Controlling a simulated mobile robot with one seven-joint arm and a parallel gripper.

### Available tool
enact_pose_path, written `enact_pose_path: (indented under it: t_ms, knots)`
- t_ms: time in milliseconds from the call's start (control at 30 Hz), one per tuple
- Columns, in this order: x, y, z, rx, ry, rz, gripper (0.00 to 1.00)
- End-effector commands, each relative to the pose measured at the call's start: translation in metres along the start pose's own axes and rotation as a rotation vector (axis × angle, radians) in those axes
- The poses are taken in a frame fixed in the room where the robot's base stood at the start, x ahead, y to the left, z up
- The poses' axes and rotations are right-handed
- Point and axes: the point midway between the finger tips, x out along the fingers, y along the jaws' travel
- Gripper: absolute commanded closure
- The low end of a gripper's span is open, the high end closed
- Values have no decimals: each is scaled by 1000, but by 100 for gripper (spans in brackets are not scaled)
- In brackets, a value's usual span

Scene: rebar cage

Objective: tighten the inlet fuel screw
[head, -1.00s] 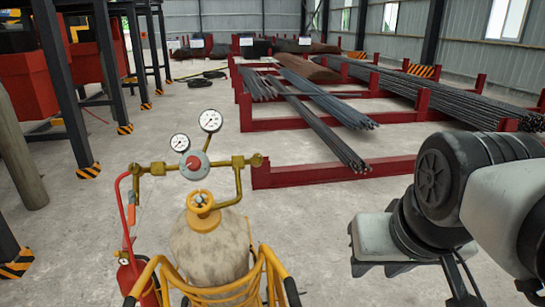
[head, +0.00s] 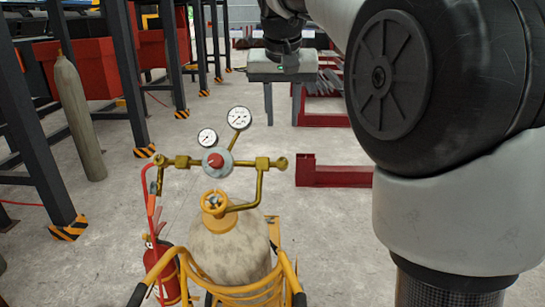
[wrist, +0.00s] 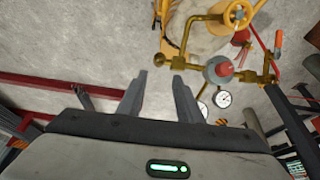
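A brass gas regulator (head: 180,161) sits above a beige cylinder (head: 230,245) in a yellow cart. It has a grey round body with a red knob (head: 215,160), two white gauges (head: 239,119) and brass end fittings. I cannot tell which part is the inlet fuel screw. My gripper (head: 282,118) is open and empty, behind and above the regulator in the head view, fingers down. In the wrist view my gripper (wrist: 159,78) is apart from the red knob (wrist: 224,70) and yellow handwheel (wrist: 238,15), which lie up and right.
A red fire extinguisher (head: 163,268) stands left of the cylinder. A tall grey cylinder (head: 78,115) and dark posts with striped bases (head: 70,228) stand further left. Red rack beams (head: 333,176) lie behind to the right. Concrete floor is bare between them.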

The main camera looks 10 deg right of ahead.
Motion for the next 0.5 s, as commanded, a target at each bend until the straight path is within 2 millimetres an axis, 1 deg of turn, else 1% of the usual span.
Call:
enact_pose_path:
  t_ms: [33,500]
  knots:
    - [12,1,2,0,-6,2,68]
    - [112,0,1,0,-5,1,68]
